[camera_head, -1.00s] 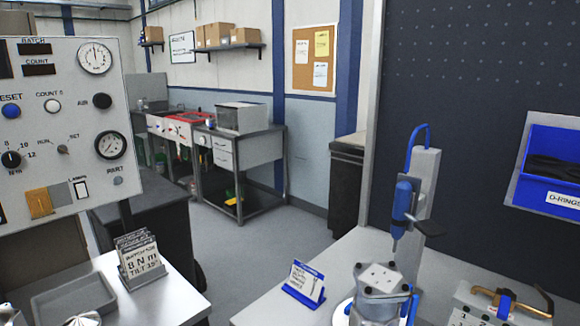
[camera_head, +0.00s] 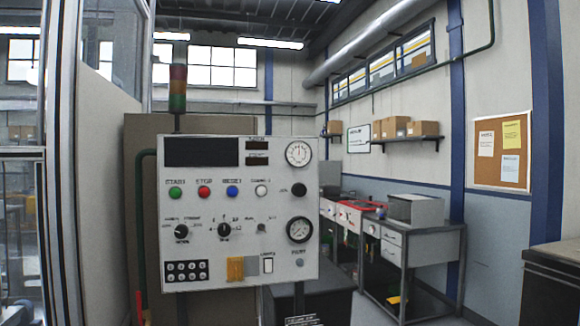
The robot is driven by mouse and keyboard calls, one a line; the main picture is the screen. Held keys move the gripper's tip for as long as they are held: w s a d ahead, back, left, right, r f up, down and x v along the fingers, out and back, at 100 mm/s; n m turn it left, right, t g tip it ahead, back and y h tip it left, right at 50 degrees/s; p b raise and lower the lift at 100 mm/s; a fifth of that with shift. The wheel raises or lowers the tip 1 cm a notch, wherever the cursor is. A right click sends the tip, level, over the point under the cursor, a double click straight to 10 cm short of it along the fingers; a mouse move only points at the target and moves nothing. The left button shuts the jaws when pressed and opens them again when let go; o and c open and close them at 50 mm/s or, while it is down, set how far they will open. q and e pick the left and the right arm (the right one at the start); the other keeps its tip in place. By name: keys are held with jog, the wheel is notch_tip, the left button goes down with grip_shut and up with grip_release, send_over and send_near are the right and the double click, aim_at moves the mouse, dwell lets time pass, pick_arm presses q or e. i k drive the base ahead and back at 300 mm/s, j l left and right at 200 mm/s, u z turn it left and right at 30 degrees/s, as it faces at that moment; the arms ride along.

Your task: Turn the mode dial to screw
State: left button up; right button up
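A pale control panel (camera_head: 238,212) faces me left of the middle. At its lower left is a black rotary dial (camera_head: 181,231) with small labels around it, too blurred to read surely. It looks like the mode dial, but I cannot tell which label its pointer is on. A second black dial (camera_head: 224,230) with numbers around it sits just to its right. Neither of my grippers is in view.
Above the dials are a green start button (camera_head: 175,193), a red stop button (camera_head: 204,192) and a blue reset button (camera_head: 232,190). A signal tower (camera_head: 178,90) stands above the panel. A workbench (camera_head: 408,250) stands behind at right.

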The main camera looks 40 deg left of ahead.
aim_at(181, 231)
jog(key=u, duration=1.35)
